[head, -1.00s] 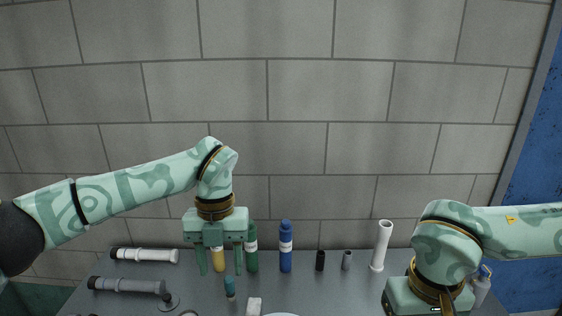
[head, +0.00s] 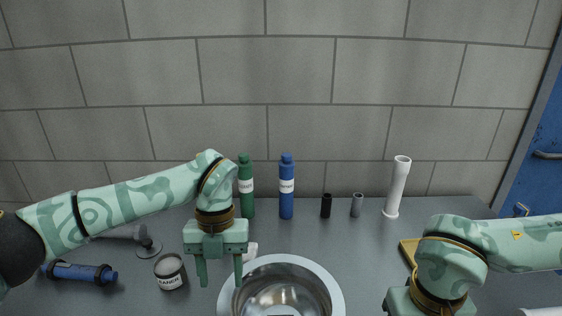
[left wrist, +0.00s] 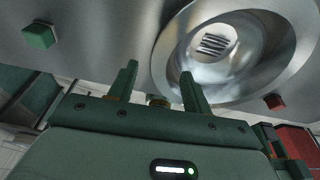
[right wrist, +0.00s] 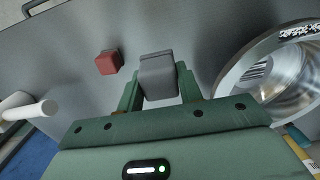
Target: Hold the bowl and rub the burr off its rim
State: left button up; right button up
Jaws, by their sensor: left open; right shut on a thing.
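The bowl (head: 229,291) is a round shiny metal basin with a wide flat rim, cut off by the bottom of the head view. It also shows in the left wrist view (left wrist: 163,62) and at the right of the right wrist view (right wrist: 232,72).
Green (head: 246,190) and blue (head: 287,190) bottles, short dark cylinders and a white pipe (head: 398,188) stand behind. A red block (right wrist: 108,62) sits near the right gripper.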

aim_at(223, 302)
pick_arm(q)
jog(key=b+x, duration=0.1)
jog(key=x, duration=0.5)
jog(key=shift+w, duration=0.1)
pick_arm(e)
jog(key=f, duration=0.2)
jog(key=shift+w+f, duration=0.25)
jog(key=shift+f, duration=0.1)
pick_arm(q)
jog(key=shift+s+f, duration=0.25)
jog(key=shift+f, duration=0.4)
pick_arm(e)
jog(key=shift+s, duration=0.15)
pick_arm(q)
jog(key=shift+f+b, duration=0.25)
jog(key=shift+b, duration=0.05)
pick_arm(e)
jog(key=shift+f, duration=0.1)
pick_arm(q)
jog(key=c, duration=0.7)
